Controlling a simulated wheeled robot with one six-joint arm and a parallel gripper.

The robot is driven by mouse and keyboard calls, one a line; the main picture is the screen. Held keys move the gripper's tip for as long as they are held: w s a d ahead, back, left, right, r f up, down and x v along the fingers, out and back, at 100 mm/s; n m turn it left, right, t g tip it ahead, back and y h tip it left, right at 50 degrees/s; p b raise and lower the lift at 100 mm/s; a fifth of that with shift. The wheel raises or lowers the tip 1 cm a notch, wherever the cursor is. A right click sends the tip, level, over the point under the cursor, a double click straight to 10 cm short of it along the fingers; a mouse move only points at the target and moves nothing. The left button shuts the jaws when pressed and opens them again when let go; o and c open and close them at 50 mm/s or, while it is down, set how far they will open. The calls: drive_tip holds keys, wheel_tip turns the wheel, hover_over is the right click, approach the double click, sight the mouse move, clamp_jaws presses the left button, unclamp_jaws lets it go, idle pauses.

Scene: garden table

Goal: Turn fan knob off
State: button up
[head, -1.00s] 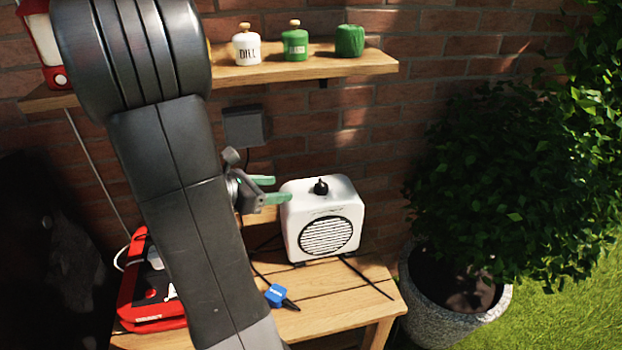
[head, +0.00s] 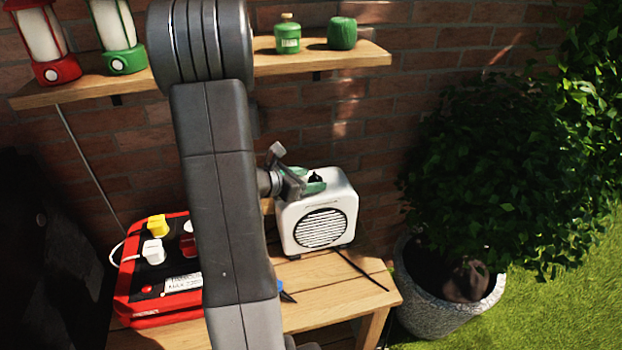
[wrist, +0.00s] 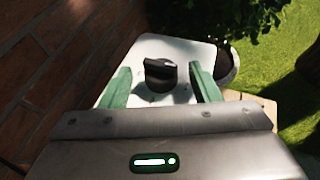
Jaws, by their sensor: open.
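The white fan (head: 321,222) stands on the wooden table with its round dark grille facing front. Its black knob (head: 315,177) is on the top face. In the wrist view, the knob (wrist: 160,74) stands between the two green fingers, with a gap on both sides. My gripper (head: 312,184) is open at the fan's top, its green fingertips beside the knob. It also shows in the wrist view (wrist: 160,88). In the head view the arm and gripper hide part of the fan's left top edge.
A red power box (head: 158,280) with several plugs sits on the table (head: 335,284) at left. A shelf (head: 350,56) above holds lanterns and green canisters. A potted bush (head: 440,300) stands at right. A brick wall is close behind the fan.

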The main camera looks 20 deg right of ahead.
drive_tip(key=shift+w+d+f, duration=0.15)
drive_tip(key=shift+d+f, duration=0.05)
drive_tip(key=shift+d, duration=0.3)
drive_tip(key=c, duration=1)
